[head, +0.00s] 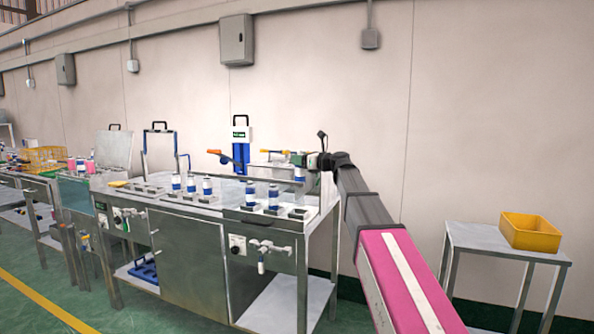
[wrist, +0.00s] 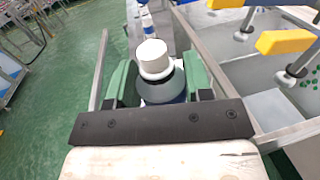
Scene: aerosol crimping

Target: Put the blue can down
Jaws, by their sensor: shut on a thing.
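My gripper (head: 306,160) is at the right end of the steel bench, above its top. In the wrist view my gripper's green fingers (wrist: 158,78) are shut on the blue can (wrist: 165,90), one on each side. The can's white cap (wrist: 152,57) faces the camera, and its lower part is hidden. In the head view the held can (head: 299,174) is a small white and blue shape below the gripper. Whether its base touches anything is not clear.
Several white and blue cans, including one (head: 273,197), stand in dark holders along the steel bench (head: 185,206). A holder (head: 298,213) at the right looks empty. Yellow-handled levers (wrist: 285,41) are close on the right in the wrist view. A yellow bin (head: 530,233) stands on a side table.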

